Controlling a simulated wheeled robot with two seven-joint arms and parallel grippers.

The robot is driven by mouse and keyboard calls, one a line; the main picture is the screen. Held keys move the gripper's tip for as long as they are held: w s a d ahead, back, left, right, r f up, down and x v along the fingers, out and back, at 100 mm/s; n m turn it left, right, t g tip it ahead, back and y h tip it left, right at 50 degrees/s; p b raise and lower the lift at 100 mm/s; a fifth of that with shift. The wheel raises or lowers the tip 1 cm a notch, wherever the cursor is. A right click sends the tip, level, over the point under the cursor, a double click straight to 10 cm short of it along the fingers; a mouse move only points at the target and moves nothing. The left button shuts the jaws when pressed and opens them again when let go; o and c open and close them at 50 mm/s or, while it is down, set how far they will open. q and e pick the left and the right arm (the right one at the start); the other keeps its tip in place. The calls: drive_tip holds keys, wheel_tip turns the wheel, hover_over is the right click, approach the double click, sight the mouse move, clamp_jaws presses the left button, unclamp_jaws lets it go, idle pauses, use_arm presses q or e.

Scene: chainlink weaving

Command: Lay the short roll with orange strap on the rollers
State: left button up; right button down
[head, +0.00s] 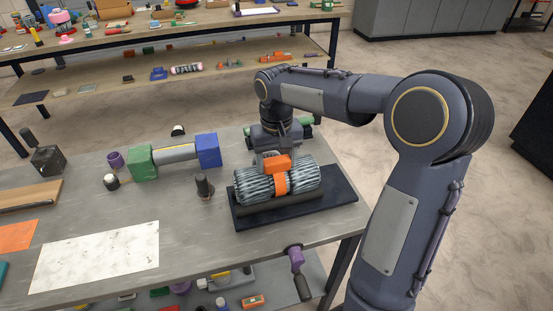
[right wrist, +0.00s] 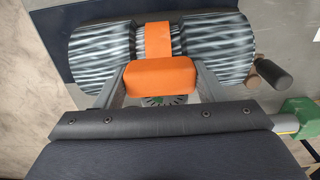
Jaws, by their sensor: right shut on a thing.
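The short roll (head: 250,187) is a grey-streaked wire roll with an orange strap (head: 281,184) around its middle and an orange block on top. It lies level over a black base (head: 342,186). A dark roller (head: 283,207) shows along its front side; any rear roller is hidden. I cannot tell whether the roll rests on the rollers or hangs just above them. My right gripper (head: 276,161) is above the roll, shut on it at the orange block. The right wrist view shows the roll (right wrist: 216,50) with the fingers (right wrist: 160,82) on both sides of the block. My left gripper is out of view.
A bar with a green block (head: 142,163) and blue block (head: 208,150) lies left of the roll. A dark upright knob (head: 204,187) stands close to the base's left side. A white sheet (head: 95,256) lies at left.

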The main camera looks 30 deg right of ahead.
drive_tip(key=shift+f, duration=0.25)
drive_tip(key=shift+c, duration=1.2)
unclamp_jaws()
wheel_tip(320, 180, up, 8)
drive_tip(key=shift+f, duration=0.1)
drive_tip(key=shift+s, duration=0.35)
drive_tip(key=s+a+f+t+y, duration=0.2)
drive_tip(key=s+a+f, duration=0.1)
drive_tip(key=s, duration=0.7)
drive_tip(key=s+a+f+n+t+y, duration=0.1)
drive_tip(key=s+a+f+t, duration=0.2)
drive_tip(key=s, duration=0.8)
drive_tip(key=shift+s+a+f+t+y, duration=0.2)
drive_tip(key=shift+a+f+t+y, duration=0.15)
drive_tip(key=shift+a+f, duration=0.25)
